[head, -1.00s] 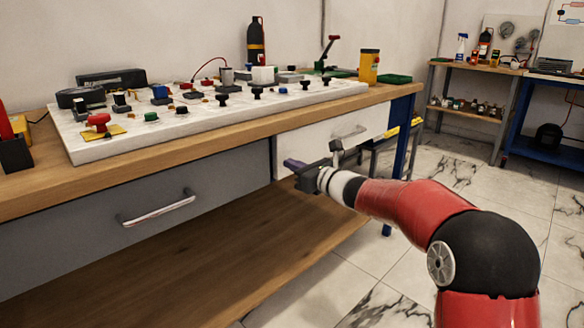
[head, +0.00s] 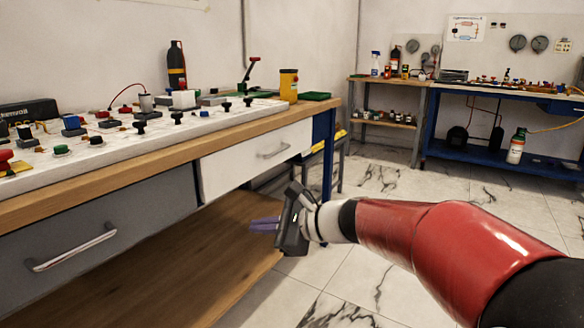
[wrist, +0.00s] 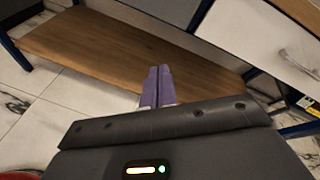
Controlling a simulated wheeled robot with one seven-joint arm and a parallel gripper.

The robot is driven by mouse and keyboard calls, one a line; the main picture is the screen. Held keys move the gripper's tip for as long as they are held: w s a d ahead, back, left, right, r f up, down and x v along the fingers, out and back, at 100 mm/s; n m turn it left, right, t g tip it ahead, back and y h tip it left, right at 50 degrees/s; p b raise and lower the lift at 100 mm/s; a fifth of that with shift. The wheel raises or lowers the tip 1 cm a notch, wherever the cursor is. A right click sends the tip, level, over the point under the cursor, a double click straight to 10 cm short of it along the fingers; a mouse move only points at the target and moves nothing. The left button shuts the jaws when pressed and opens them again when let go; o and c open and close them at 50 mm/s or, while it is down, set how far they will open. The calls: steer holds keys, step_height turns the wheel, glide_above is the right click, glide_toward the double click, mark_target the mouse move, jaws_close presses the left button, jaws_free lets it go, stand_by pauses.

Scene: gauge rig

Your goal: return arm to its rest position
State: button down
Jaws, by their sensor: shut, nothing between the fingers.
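My gripper (head: 265,225) is in front of the workbench in the head view, below the level of the drawers and over the lower wooden shelf (head: 222,262). Its purple fingers point left toward the bench. In the wrist view its two fingers (wrist: 157,86) lie side by side, closed together with nothing between them. My red arm reaches in from the lower right. The lower shelf also shows behind the fingers in the wrist view (wrist: 100,50).
The bench has a grey drawer (head: 110,235) and a white drawer (head: 235,167), both with handles. A white board (head: 215,120) with several knobs and parts lies on top. A blue bench (head: 470,152) stands at the back right. Tiled floor (head: 345,270) is clear between.

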steer(key=s+d+f+n+h+p, duration=0.1)
steer(key=s+d+f+n+h, duration=0.2)
steer(key=s+d+n+h, duration=0.3)
steer(key=s+d+f+n+h+p, duration=0.1)
steer(key=s+d+f+n+h, duration=0.2)
steer(key=s+d, duration=1.4)
steer(key=s+n+h, duration=0.1)
steer(key=n+h, duration=0.3)
steer(key=n, duration=0.3)
steer(key=shift+s+d+f, duration=0.25)
steer(key=shift+s+f, duration=0.05)
steer(key=shift+f, duration=0.05)
